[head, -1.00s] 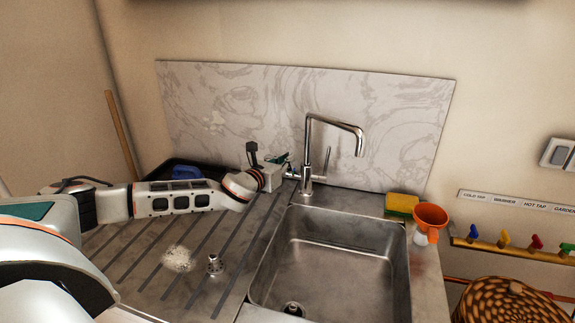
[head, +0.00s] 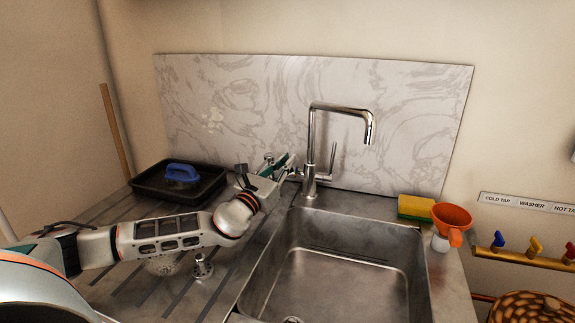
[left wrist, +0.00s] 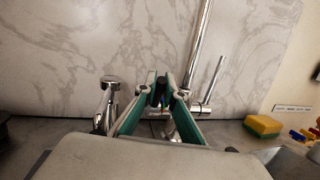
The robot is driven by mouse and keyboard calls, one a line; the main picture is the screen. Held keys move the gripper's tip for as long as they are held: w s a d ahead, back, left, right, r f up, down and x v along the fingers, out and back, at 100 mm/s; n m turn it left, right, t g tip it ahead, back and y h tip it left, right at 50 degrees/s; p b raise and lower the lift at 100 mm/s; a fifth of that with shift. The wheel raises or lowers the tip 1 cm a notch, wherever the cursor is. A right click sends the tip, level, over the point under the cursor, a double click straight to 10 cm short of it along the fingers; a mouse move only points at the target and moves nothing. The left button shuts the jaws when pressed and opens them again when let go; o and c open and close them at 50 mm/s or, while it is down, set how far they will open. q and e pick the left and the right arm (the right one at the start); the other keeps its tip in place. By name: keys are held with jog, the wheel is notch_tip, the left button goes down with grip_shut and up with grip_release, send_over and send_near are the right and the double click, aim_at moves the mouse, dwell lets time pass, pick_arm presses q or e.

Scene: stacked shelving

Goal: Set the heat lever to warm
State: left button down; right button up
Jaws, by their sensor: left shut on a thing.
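My left gripper (head: 289,165) is at the tap's left side. In the left wrist view its green fingers (left wrist: 160,95) close around a small dark-tipped piece, apparently the stub's lever; the fingers hide most of it. No warm marking is visible. My right gripper is not in view.
The steel sink (head: 258,290) lies front right. A black tray (head: 150,190) with a blue-handled brush (head: 182,172) is back left. A sponge (head: 415,208) and orange funnel (head: 452,216) stand right. A small chrome fitting (left wrist: 110,84) is left of the fingers.

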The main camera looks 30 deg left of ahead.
pick_arm(q)
jog(key=shift+f, duration=0.15)
jog(key=c, duration=2.1)
grip_release()
notch_tip(320, 180, up, 10)
jog(key=shift+r, duration=0.1)
